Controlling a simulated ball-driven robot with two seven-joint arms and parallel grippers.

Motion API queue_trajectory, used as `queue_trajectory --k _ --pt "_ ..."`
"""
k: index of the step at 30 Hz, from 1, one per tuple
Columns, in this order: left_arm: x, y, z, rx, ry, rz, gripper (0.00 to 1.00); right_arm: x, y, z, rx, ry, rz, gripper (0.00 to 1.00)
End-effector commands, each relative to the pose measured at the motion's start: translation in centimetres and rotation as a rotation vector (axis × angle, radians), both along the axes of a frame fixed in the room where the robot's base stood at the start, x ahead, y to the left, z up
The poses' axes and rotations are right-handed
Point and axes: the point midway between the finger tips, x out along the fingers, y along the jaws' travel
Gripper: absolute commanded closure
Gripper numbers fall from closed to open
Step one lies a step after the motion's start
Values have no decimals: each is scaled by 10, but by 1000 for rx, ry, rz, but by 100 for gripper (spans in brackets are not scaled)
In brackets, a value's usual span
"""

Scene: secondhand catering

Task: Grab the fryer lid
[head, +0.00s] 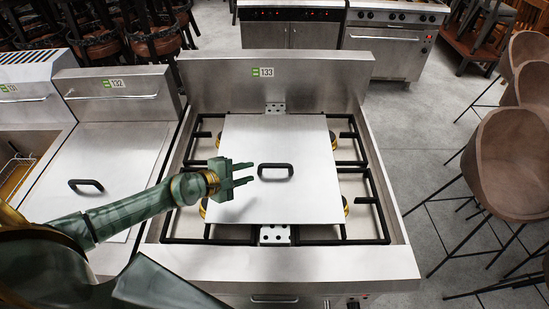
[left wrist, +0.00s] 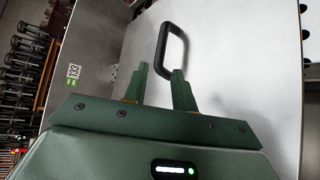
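A square steel lid (head: 305,200) with a black bar handle (head: 275,171) lies flat over the burner grates of the unit labelled 133. My left gripper (head: 248,174) is above the lid, just left of the handle, with its fingers pointing toward it. The fingers are apart and nothing is between them. In the left wrist view the open left gripper (left wrist: 158,80) has the lid (left wrist: 230,70) behind it, and the handle (left wrist: 172,48) shows just beyond the fingertips. I see no contact with the handle. My right gripper is not in view.
Unit 132 (head: 120,84) stands to the left, with a similar steel cover (head: 115,150) and a black handle (head: 86,185). A fryer basket (head: 14,172) shows at far left. Brown chairs (head: 510,160) stand on the right. Clear floor (head: 425,150) lies between.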

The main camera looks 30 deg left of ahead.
Motion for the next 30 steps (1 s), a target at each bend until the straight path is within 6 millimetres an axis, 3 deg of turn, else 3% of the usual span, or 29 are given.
queue_trajectory --k 6,14,21,30 --pt "41 -19 -21 -3 -1 2 73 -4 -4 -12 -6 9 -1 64" --pt "61 -30 -29 -5 1 2 73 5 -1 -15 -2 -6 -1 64" --pt "90 -48 -45 -4 2 2 73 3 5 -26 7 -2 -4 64" --pt "95 -49 -44 -2 2 1 76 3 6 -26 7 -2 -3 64"
